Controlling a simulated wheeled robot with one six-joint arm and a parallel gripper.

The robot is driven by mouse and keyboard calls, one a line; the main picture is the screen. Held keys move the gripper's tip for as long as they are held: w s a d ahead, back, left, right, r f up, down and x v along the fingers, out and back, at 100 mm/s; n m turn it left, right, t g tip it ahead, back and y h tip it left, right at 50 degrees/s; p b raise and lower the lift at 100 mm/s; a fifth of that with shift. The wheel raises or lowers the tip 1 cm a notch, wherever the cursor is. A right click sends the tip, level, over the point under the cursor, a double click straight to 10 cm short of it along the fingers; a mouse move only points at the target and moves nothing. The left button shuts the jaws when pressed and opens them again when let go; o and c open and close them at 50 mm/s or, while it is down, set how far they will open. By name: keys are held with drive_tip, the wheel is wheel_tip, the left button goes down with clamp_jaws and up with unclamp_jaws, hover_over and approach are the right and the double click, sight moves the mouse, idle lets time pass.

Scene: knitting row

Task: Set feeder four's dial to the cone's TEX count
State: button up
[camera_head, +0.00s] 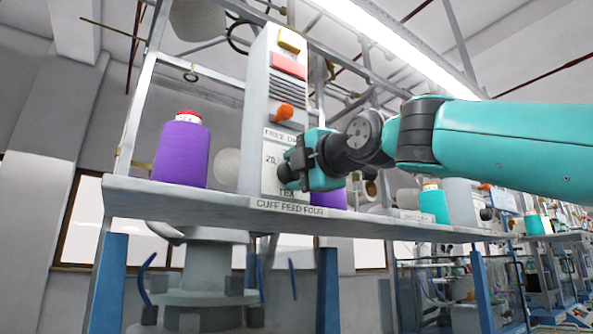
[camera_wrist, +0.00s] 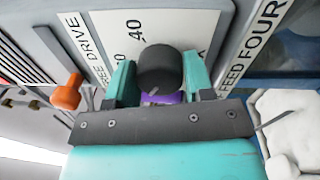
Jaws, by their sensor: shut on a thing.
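The grey feeder unit (camera_head: 258,105) stands on the shelf, with a "CUFF FEED FOUR" label on the shelf edge below. Its white scale plate reads "20" and "TEX" in the head view, and "40" in the wrist view. My gripper (camera_head: 288,174) is at this plate. In the wrist view its teal fingers lie on both sides of the round black dial (camera_wrist: 160,66) and are shut on it. A pale mark shows on the dial's near edge.
An orange knob (camera_head: 284,112) sticks out above the plate, beside the "FREE DRIVE" label; it also shows in the wrist view (camera_wrist: 67,92). Another purple cone (camera_head: 333,199) is partly hidden behind my gripper. A teal cone (camera_head: 434,205) stands further right on the shelf (camera_head: 150,194).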

drive_tip(key=o, duration=0.9)
drive_tip(key=b+v, duration=0.6)
drive_tip(key=v, duration=1.1)
drive_tip(key=shift+s+d, duration=0.1)
drive_tip(key=shift+s, duration=0.15)
